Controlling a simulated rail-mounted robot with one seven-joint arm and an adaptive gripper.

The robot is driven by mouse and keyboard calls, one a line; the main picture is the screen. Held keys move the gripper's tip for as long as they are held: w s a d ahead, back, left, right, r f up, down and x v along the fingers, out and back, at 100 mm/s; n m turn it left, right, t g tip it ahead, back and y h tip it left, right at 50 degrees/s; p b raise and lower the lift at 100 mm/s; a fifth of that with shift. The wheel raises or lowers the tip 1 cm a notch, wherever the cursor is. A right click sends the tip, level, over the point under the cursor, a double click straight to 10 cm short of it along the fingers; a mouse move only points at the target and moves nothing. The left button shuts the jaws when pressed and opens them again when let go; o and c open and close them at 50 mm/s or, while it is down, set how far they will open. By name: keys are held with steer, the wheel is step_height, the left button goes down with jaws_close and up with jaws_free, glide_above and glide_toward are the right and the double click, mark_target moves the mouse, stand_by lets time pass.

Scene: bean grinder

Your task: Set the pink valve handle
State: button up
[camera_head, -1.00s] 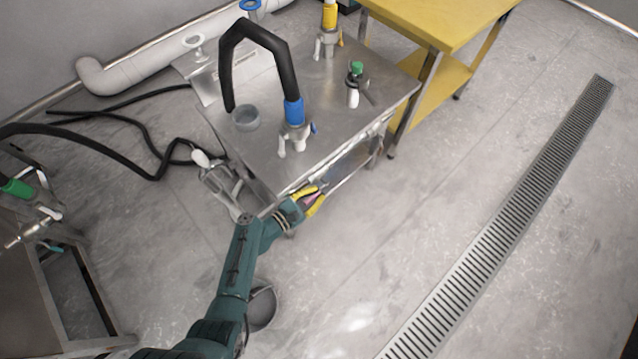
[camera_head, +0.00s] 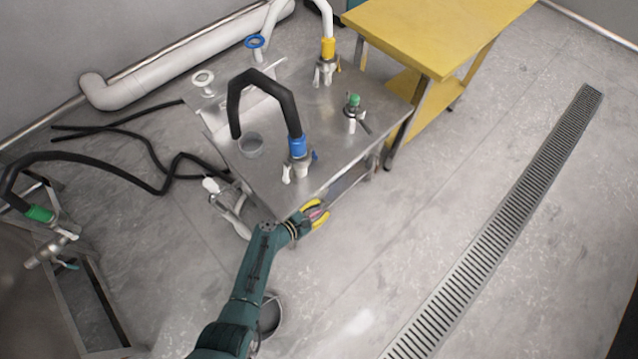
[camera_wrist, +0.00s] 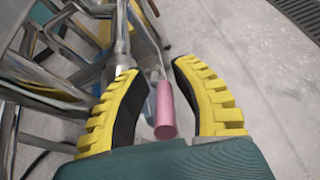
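The pink valve handle (camera_wrist: 165,110) is a short pink cylinder in the wrist view, at the end of a grey metal lever. It lies between the two yellow-and-black fingers of my gripper (camera_wrist: 165,95), with a visible gap on each side, so the fingers look open around it. In the head view my gripper (camera_head: 318,214) is at the front edge of the metal table (camera_head: 335,130), just below its top. A small bit of pink shows between the fingers there. Much of the valve is hidden by the table edge and my gripper.
A yellow table (camera_head: 440,35) is behind right. A dark bucket (camera_head: 268,316) stands on the floor near my arm. The floor to the right is clear.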

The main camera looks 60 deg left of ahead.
steer(key=shift+s+d+f, duration=0.1)
steer(key=shift+s, duration=0.15)
steer(key=v, duration=1.1)
steer(key=shift+s+r, duration=0.3)
